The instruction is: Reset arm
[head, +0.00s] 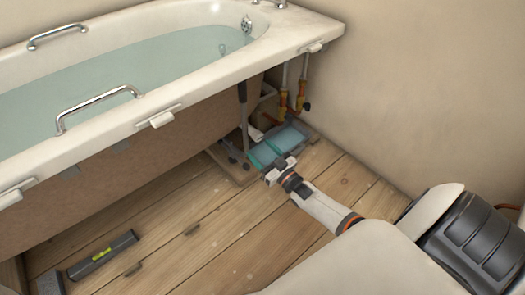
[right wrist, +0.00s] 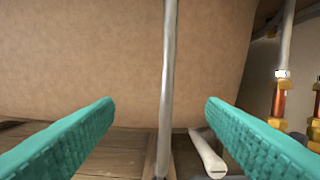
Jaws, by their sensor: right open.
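My right arm reaches in from the lower right of the head view. My right gripper (head: 263,153) is low over the floor by the end of the bath. In the right wrist view the two teal fingers of the right gripper (right wrist: 161,106) are wide apart, with nothing held between them. A grey vertical pipe (right wrist: 168,70) shows in the gap, beyond the fingertips; I cannot tell how far. My left gripper is in neither view.
The water-filled bath (head: 205,78) stands along the left, with its brown side panel (head: 120,165). Copper and brass pipework (head: 301,95) rises by the wall. A blue tray (head: 290,138) lies below it. A white tube (right wrist: 208,155) lies near the pipe. A level (head: 103,255) lies on the wooden floor (head: 215,235).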

